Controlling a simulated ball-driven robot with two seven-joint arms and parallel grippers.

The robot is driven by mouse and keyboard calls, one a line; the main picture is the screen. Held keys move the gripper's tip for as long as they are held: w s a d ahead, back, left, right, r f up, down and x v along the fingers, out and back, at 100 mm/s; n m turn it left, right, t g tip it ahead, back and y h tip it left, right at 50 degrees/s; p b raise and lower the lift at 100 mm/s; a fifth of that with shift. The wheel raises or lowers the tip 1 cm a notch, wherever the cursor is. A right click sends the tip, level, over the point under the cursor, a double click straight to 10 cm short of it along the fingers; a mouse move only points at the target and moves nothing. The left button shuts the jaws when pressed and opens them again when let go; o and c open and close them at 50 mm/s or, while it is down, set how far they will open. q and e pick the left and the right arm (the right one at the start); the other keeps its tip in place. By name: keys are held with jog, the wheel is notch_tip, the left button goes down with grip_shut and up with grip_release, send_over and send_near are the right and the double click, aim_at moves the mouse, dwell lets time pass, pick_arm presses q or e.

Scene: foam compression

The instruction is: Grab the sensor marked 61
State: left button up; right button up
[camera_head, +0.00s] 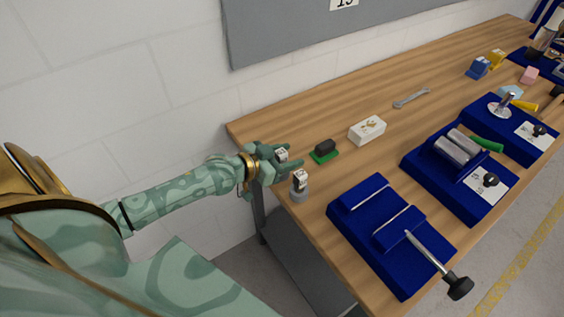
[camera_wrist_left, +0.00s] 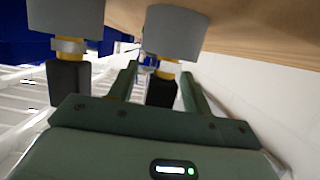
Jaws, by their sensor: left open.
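Two small sensors stand near the table's left end. One sensor (camera_head: 282,154) shows its white-marked top between the fingers of my left gripper (camera_head: 285,160); the rest is hidden. The other sensor (camera_head: 299,182), a grey cylinder with a white marked top, stands just in front of the gripper. I cannot read which is 61. In the left wrist view, one sensor (camera_wrist_left: 177,30), grey with a yellow band and dark end, lies between the open fingers of my left gripper (camera_wrist_left: 160,88). The other sensor (camera_wrist_left: 67,45) is outside them, to the left. My right gripper is not in view.
A dark block on a green base (camera_head: 324,150) sits just right of the gripper, with a white box (camera_head: 367,130) beyond. A blue fixture (camera_head: 345,222) with a black-knobbed rod stands front right. More blue fixtures and a wrench (camera_head: 412,98) lie farther along the wooden table (camera_head: 300,118).

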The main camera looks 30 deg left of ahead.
pick_arm(q)
grip_shut()
jog(key=shift+r, duration=0.1)
